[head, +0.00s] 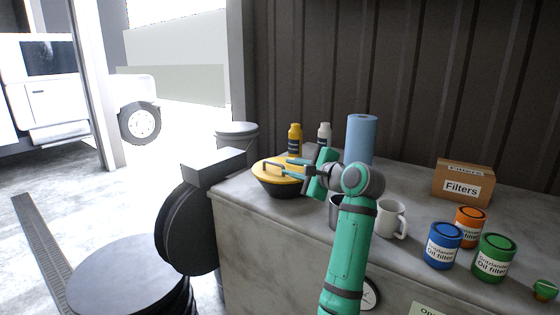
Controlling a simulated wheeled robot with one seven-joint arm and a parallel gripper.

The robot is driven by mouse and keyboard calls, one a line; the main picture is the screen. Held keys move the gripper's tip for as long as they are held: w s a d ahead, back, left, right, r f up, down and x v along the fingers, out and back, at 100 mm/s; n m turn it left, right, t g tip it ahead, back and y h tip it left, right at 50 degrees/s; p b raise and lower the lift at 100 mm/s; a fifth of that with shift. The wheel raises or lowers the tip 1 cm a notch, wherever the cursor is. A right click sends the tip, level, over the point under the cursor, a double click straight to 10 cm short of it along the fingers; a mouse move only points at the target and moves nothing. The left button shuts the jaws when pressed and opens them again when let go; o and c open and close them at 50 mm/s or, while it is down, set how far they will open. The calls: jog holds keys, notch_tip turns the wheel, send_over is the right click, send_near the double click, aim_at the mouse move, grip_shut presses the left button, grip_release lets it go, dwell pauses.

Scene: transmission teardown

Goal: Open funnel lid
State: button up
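The funnel (277,188) is a dark bowl shape on the left end of the workbench. Its yellow lid (262,176) lies on top and looks closed. My gripper (274,166) reaches in from the right, with its fingers over the top of the lid. The fingertips are at or just above the middle of the lid. The fingers and any lid handle are too small and overlapped to tell whether they grip it.
Behind the funnel stand a yellow bottle (295,140), a white bottle (324,135) and a blue roll (360,139). To the right are a white mug (390,219), a Filters box (463,181) and several oil filter cans (444,246). Dark round drums (128,275) stand left of the workbench (257,232).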

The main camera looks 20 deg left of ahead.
aim_at(277, 164)
jog(key=x, duration=1)
jog(key=shift+w, duration=0.1)
jog(key=shift+w, duration=0.1)
grip_shut()
